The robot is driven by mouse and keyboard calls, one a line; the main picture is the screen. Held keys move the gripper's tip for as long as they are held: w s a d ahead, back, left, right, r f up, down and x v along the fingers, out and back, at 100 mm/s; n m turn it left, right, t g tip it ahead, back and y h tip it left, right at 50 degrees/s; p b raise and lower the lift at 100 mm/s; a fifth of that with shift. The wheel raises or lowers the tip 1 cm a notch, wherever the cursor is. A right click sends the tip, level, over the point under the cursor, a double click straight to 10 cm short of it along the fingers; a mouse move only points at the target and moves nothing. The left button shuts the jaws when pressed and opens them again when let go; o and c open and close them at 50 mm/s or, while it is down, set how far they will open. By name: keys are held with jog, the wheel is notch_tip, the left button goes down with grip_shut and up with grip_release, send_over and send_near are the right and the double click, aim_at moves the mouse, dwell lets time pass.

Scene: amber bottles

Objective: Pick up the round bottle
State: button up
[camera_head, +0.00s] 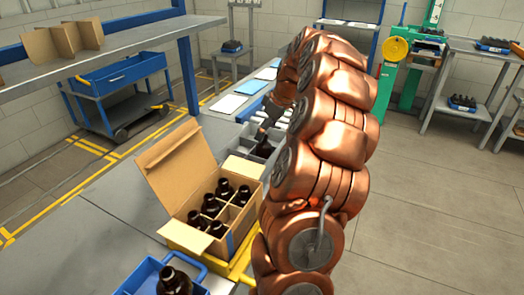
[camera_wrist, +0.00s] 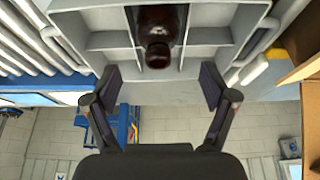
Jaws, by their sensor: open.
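A dark amber bottle (camera_head: 265,149) sits in the grey divided tray (camera_head: 238,148), partly hidden by my arm. In the wrist view the bottle (camera_wrist: 158,35) shows in a middle compartment of the tray (camera_wrist: 108,40), its neck end towards my gripper. My gripper (camera_wrist: 161,85) is open, one finger to each side of the bottle's line, with the bottle beyond the tips and no visible contact. In the head view my gripper (camera_head: 266,131) is just above the bottle. The bottle's far end is cut off, so its full shape cannot be told.
An open cardboard box (camera_head: 181,165) with several dark bottles in dividers stands nearer on the bench. A blue tote (camera_head: 142,280) at the front holds another dark bottle (camera_head: 174,282). Flat sheets (camera_head: 229,103) lie beyond the tray. A blue cart (camera_head: 120,72) stands at left.

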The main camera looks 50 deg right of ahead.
jog(key=shift+p+x, duration=0.8)
jog(key=shift+x, duration=2.2)
jog(key=shift+s+d, duration=0.15)
jog(key=c, duration=1.3)
jog(key=shift+r+b, duration=0.95)
jog(key=shift+r, duration=4)
